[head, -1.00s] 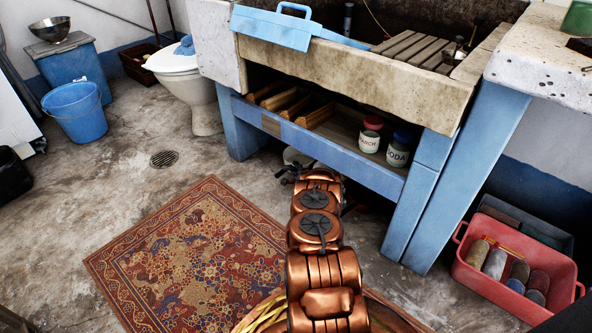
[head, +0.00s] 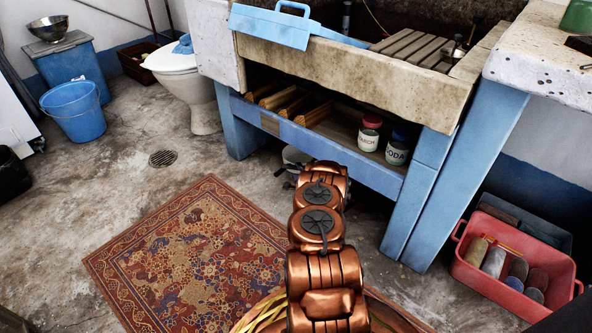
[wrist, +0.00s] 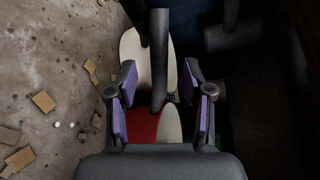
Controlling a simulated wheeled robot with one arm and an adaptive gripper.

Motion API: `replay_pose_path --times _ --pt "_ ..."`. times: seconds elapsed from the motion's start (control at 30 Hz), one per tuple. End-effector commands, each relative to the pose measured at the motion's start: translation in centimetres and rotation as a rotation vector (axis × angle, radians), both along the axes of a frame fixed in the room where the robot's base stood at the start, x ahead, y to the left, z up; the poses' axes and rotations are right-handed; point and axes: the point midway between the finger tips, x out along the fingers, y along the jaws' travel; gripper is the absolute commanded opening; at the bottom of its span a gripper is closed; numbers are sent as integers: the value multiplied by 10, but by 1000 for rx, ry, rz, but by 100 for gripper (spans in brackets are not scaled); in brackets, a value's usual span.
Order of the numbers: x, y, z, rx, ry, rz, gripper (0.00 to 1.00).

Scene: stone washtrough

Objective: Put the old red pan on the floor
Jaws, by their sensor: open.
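In the wrist view a red surface (wrist: 143,126) with a cream part beside it lies between my jaws, low in the picture; it looks like the red pan, but its full outline is hidden. A dark grey bar (wrist: 160,58) rises above it; I cannot tell if it is the handle. A cream oval (wrist: 134,52) shows behind the bar. My gripper (wrist: 160,108) is open, its purple pads on either side of the red and cream thing; contact is not clear. In the head view my gripper (head: 286,173) is mostly hidden by my arm, near a pale round thing under the trough.
The stone trough (head: 350,75) on its blue frame (head: 310,147) stands above and beyond my gripper, with jars on its shelf. A patterned rug (head: 190,255) lies left. A red crate (head: 512,270) stands right. Bare floor (head: 110,185) is free at left.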

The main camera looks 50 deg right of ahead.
Motion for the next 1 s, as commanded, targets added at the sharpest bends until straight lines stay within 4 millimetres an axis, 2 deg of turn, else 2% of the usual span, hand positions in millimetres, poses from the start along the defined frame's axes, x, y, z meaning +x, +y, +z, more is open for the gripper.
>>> replay_pose_path --times 0.6,0.8,1.0 --pt "-60 29 14 0 -2 -2 51" --pt "-71 36 16 0 -2 -1 51" --pt "-74 38 17 -2 -3 1 51"
